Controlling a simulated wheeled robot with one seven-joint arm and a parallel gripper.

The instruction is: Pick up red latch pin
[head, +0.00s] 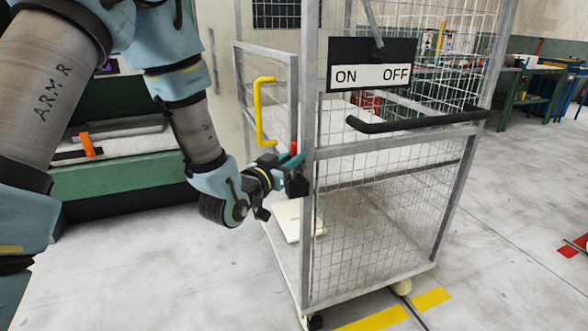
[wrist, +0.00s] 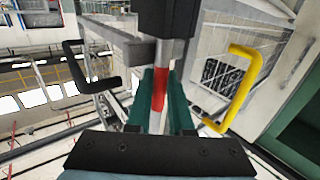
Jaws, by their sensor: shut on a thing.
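The red latch pin (head: 294,148) shows as a small upright red piece at the near corner post of the wire-mesh cage in the head view. In the wrist view the red pin (wrist: 159,88) lies between my two teal fingers. My gripper (head: 291,161) is at the cage post, and in the wrist view my gripper (wrist: 161,100) is shut on the pin. Its fingers and the post hide part of the pin.
A yellow handle (head: 259,112) is on the cage side, left of my gripper. A black handle bar (head: 415,121) and an ON/OFF sign (head: 372,66) are to the right. A pale flat piece (head: 290,220) lies low in the cage. Open floor lies to the right.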

